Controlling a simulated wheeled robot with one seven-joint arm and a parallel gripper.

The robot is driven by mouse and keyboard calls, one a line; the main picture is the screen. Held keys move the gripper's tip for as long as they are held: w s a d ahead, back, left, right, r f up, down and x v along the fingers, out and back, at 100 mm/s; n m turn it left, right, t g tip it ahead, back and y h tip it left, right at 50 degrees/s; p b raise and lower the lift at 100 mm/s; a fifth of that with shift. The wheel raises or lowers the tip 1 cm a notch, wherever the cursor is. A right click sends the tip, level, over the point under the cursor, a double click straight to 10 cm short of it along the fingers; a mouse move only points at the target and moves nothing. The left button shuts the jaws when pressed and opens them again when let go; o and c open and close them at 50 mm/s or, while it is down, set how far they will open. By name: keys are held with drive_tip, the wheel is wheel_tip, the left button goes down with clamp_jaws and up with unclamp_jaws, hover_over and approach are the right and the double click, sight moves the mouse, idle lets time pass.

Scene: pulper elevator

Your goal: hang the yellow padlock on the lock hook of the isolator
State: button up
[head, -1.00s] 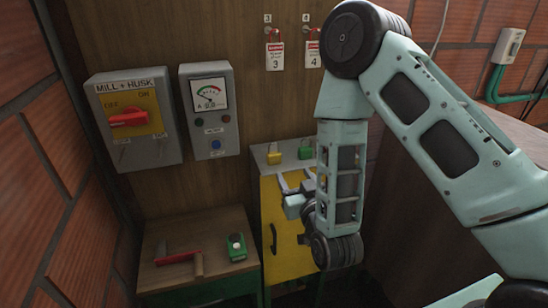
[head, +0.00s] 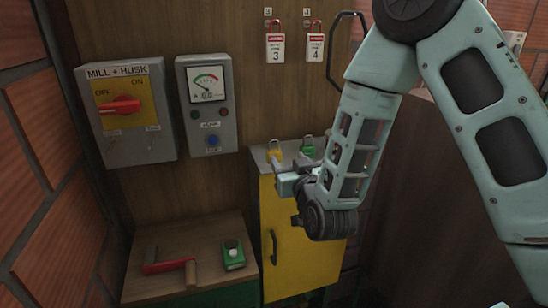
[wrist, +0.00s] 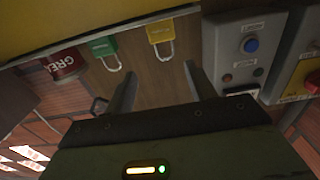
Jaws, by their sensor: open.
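The yellow padlock (head: 274,151) stands on top of the yellow cabinet, left of a green padlock (head: 308,148). In the wrist view, which is turned over, the yellow padlock (wrist: 160,32) appears beyond my fingertips, roughly in line with the gap, shackle toward me. My gripper (head: 281,178) is at the cabinet's top front edge, just below the yellow padlock; its open, empty jaws also show in the wrist view (wrist: 160,69). The isolator (head: 112,143), marked MILL + HUSK, is on the wall at left, its red handle (head: 120,106) lying level. Its lock hook is too small to make out.
A grey meter box (head: 224,142) hangs between the isolator and cabinet. Tags 3 (head: 275,48) and 4 (head: 315,48) hang above. The low table (head: 215,279) holds a red-handled tool (head: 168,265) and a green item (head: 234,254). The yellow cabinet (head: 305,262) has a protruding handle.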

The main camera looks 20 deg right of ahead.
sight(274, 151)
drive_tip(key=w+p, duration=0.1)
drive_tip(key=w, duration=0.5)
drive_tip(key=shift+w+p, duration=0.15)
drive_tip(key=shift+p, duration=0.25)
drive_tip(key=shift+w+a+p, duration=0.25)
drive_tip(key=shift+w+p, duration=0.3)
drive_tip(key=shift+w, duration=0.8)
drive_tip(key=shift+w+a+p, duration=0.2)
drive_tip(key=shift+w+p, duration=0.3)
drive_tip(key=shift+w, duration=0.85)
drive_tip(key=c, duration=1.1)
